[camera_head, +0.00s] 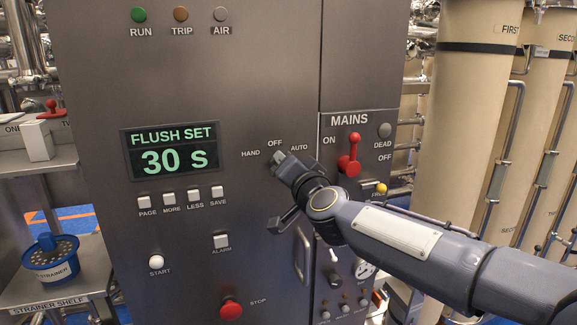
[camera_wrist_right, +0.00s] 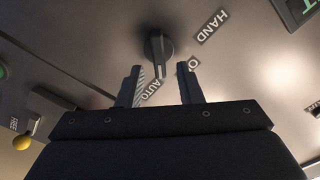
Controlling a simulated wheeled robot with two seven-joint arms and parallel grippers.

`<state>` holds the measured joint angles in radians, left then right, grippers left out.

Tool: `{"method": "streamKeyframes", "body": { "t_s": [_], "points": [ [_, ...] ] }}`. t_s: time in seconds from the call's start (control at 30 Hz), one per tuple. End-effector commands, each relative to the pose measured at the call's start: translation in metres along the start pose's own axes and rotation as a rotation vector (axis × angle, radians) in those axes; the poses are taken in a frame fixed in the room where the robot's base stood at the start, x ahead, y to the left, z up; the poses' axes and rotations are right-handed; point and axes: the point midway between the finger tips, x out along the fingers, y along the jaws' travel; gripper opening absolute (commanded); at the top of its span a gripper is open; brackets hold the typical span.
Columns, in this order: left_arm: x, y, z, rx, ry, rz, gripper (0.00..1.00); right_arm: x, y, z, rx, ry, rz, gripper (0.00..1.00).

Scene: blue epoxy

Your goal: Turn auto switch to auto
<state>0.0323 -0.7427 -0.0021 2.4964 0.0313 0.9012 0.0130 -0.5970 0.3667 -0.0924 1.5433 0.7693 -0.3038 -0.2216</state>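The auto switch is a dark rotary knob (camera_wrist_right: 158,45) on the steel panel, with HAND, OFF and AUTO labels around it. In the right wrist view its bar runs down the picture toward the AUTO label (camera_wrist_right: 150,90); I cannot tell its exact setting. My right gripper (camera_wrist_right: 161,72) is open, its two fingers apart on either side of the bar's near end, with no clear contact. In the head view my right gripper (camera_head: 287,168) is at the switch, just below the OFF label, and largely hides the knob. My left gripper is not in view.
A FLUSH SET display (camera_head: 174,150) and several white buttons are left of the switch. A red MAINS lever (camera_head: 350,155) stands to its right, near my right arm. A vertical metal handle (camera_head: 303,256) and a red STOP button (camera_head: 231,309) are lower down.

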Motion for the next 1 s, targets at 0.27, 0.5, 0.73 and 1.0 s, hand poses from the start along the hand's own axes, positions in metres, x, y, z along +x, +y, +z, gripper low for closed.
{"method": "streamKeyframes", "body": {
  "t_s": [0.27,0.5,0.73,1.0],
  "points": [
    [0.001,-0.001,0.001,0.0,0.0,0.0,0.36,-0.014,-0.001,0.0,-0.001,0.001,-0.002,0.33],
    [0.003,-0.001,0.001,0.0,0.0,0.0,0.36,-0.056,-0.001,0.0,0.0,0.001,-0.002,0.33],
    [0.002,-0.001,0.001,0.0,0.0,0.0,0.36,-0.077,0.0,0.0,-0.001,-0.001,-0.001,0.33],
    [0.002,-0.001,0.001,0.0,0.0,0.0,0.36,-0.078,0.0,0.0,-0.001,0.0,0.0,0.33]
  ]
}}
